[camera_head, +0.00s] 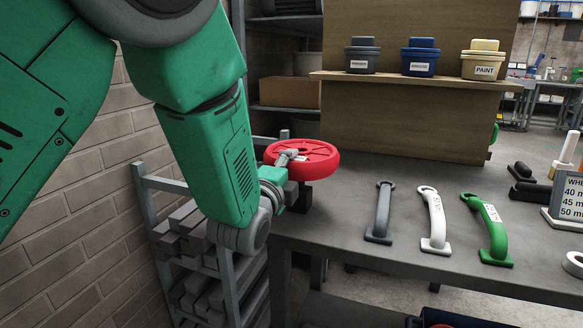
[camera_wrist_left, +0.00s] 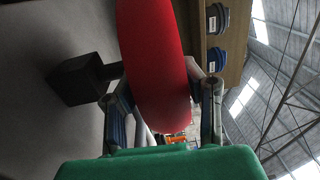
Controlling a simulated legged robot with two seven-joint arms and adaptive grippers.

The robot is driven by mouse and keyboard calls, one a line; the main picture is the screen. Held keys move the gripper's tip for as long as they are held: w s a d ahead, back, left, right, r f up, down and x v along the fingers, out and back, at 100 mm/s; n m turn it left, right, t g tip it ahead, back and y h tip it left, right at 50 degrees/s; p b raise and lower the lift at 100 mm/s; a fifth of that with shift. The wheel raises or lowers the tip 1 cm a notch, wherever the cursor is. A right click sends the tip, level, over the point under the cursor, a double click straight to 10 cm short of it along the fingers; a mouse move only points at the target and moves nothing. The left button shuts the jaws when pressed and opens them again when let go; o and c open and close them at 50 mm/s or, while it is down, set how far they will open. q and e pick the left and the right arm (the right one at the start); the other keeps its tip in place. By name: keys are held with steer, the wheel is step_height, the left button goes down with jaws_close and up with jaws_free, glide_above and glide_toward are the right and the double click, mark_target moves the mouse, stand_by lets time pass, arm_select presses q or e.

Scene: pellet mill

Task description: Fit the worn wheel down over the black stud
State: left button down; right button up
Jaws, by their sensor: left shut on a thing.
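The red wheel (camera_head: 305,156) is held roughly level at the back left of the table. It also shows edge-on in the left wrist view (camera_wrist_left: 155,65). My left gripper (camera_head: 287,158) is shut on its rim, with one finger on each face in the left wrist view (camera_wrist_left: 163,92). A black block (camera_head: 302,196) stands below the wheel. In the left wrist view the black block (camera_wrist_left: 77,80) has a short black stud (camera_wrist_left: 112,71) pointing at the wheel's lower face. I cannot tell whether the stud's tip is inside the wheel. My right gripper is out of view.
Grey (camera_head: 383,212), white (camera_head: 435,222) and green (camera_head: 488,230) handles stand on the table (camera_head: 345,235) to the right. A shelf (camera_head: 400,78) with labelled tubs rises behind. A sign (camera_head: 568,197) stands at the far right. A rack (camera_head: 185,225) stands left of the table.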

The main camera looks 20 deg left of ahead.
arm_select(q)
steer(key=shift+r, duration=0.15)
stand_by(0.3)
steer(key=shift+f+b, duration=0.6)
steer(key=shift+f, duration=0.25)
steer(key=shift+a+f, duration=0.1)
steer(key=shift+f, duration=0.15)
stand_by(0.4)
steer(key=shift+f+b, duration=1.3)
steer(key=shift+f, duration=0.45)
